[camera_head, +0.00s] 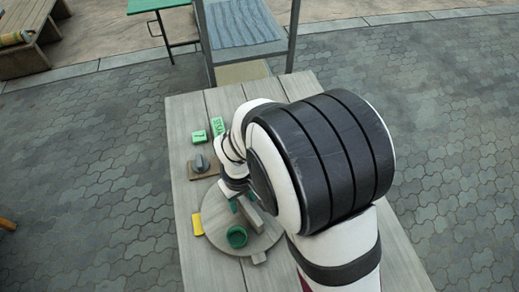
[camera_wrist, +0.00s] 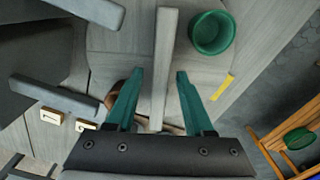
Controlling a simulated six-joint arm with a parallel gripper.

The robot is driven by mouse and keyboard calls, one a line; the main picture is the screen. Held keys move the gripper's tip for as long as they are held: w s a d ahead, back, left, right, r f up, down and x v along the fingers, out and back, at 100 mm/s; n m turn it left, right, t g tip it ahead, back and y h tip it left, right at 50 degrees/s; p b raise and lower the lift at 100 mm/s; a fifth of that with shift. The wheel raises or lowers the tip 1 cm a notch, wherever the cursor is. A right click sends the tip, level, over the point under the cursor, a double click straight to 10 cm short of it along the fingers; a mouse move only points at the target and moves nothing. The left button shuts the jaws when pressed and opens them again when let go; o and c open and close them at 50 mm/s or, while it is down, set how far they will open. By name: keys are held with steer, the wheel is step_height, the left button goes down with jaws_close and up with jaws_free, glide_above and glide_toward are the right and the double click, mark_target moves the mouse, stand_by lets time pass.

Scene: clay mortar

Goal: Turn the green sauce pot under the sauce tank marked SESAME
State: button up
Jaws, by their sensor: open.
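The green sauce pot (camera_head: 236,237) stands on a round grey turntable (camera_head: 268,238), near its front edge. In the wrist view the pot (camera_wrist: 212,33) is upper right, apart from my fingers. A grey bar (camera_head: 249,214) rises from the turntable. My gripper (camera_wrist: 160,95) has green fingers, open, one on each side of this bar (camera_wrist: 165,60); contact cannot be told. A green sign (camera_head: 217,127), partly hidden by my arm, seems to read SESAME. I cannot make out the tank itself.
A grey knob on a brown base (camera_head: 202,167) stands left of my arm, with a small green marked block (camera_head: 199,137) behind it. A yellow tag (camera_head: 197,224) lies at the turntable's left edge. The front left tabletop is clear. My arm covers the table's right side.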

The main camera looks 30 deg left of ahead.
steer(key=shift+f, duration=0.1)
jaws_close()
stand_by(1.4)
